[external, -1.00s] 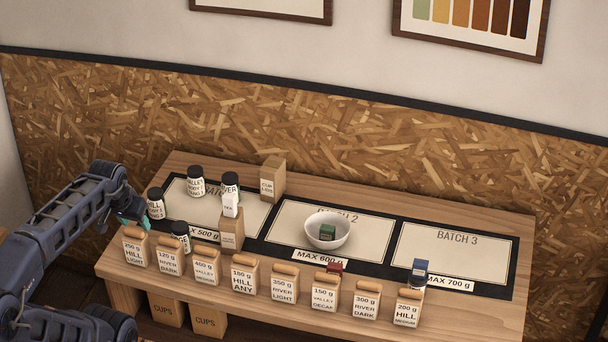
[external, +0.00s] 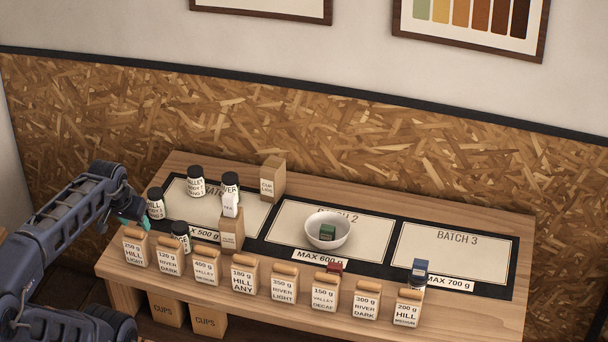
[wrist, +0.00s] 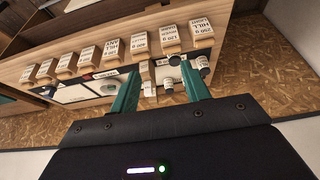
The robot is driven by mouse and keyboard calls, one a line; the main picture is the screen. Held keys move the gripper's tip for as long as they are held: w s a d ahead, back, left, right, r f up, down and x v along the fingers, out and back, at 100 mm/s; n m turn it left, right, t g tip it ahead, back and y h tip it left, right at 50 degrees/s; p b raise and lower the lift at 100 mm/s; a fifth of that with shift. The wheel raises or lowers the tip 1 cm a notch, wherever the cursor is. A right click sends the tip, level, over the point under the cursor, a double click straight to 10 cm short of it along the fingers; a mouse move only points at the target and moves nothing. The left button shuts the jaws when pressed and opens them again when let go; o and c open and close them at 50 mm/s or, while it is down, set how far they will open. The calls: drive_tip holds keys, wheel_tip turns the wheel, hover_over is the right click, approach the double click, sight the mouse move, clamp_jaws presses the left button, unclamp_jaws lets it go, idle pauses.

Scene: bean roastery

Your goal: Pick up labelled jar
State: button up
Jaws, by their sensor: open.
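Several white labelled jars with black lids stand at the left of the bench; which one the task means cannot be told. My gripper (external: 135,220) is open, left of the nearest jar. In the wrist view, the teal fingers (wrist: 160,70) are apart with nothing held; a jar (wrist: 203,63) shows beyond the right finger.
A row of labelled bags (external: 243,276) lines the front edge. Small boxes (external: 231,230) stand among the jars, and a taller box (external: 273,180) is at the back. A white bowl (external: 327,240) holds a green block. The batch 3 panel (external: 450,255) is mostly clear.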

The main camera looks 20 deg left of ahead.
drive_tip(key=o, duration=0.5)
drive_tip(key=shift+r, duration=0.1)
